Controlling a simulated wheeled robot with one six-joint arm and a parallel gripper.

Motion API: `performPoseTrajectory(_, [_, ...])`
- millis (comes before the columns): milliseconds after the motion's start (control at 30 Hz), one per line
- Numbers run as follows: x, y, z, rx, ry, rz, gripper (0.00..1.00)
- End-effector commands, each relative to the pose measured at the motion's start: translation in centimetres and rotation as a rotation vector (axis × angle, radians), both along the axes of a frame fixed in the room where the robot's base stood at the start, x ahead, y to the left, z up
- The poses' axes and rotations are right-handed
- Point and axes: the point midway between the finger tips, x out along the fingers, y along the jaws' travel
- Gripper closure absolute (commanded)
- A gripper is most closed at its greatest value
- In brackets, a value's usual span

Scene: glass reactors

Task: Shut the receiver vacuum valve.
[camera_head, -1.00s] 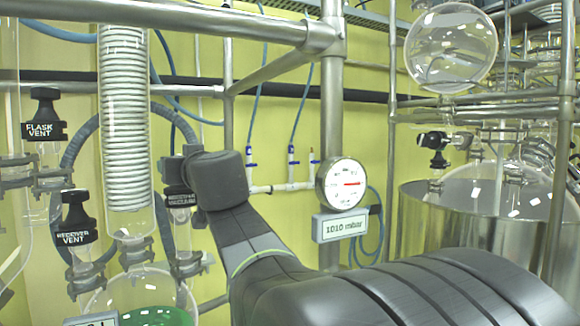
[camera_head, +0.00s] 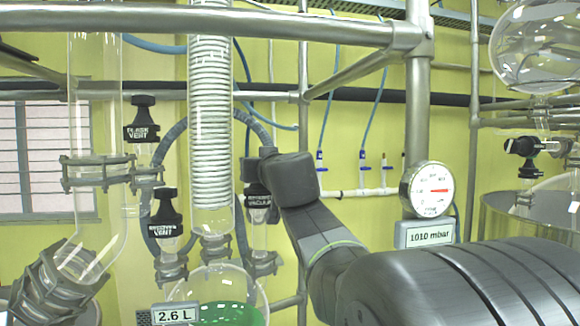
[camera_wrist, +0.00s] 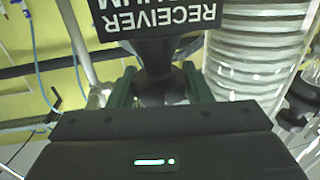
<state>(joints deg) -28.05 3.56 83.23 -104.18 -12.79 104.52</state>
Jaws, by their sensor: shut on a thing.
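The receiver vacuum valve (camera_head: 258,200) has a black knob with a label plate and sits on a glass neck right of the coiled condenser. My gripper (camera_head: 254,170) is at the top of this knob and partly hides it. In the wrist view the label (camera_wrist: 158,16) reads upside down, "RECEIVER", with a partly cut-off "VACUUM" line. Below it, the green-edged fingers of my gripper (camera_wrist: 158,88) are shut on the dark knob (camera_wrist: 158,58), one on each side.
The receiver vent valve (camera_head: 165,215) and flask vent valve (camera_head: 141,125) stand to the left. The condenser (camera_head: 210,120) and receiver flask (camera_head: 262,300) with green liquid are close by. A steel post (camera_head: 418,100) carries a gauge (camera_head: 427,190) and a 1010 mbar display (camera_head: 425,233).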

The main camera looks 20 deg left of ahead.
Motion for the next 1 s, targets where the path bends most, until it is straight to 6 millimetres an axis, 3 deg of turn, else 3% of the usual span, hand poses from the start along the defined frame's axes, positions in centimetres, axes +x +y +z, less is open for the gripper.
performPoseTrajectory(400, [-0.2, 0.2, 1.0, 0.019, -0.019, -0.082, 0.78])
performPoseTrajectory(1000, [0.0, 0.1, -0.4, 0.002, -0.004, -0.400, 0.78])
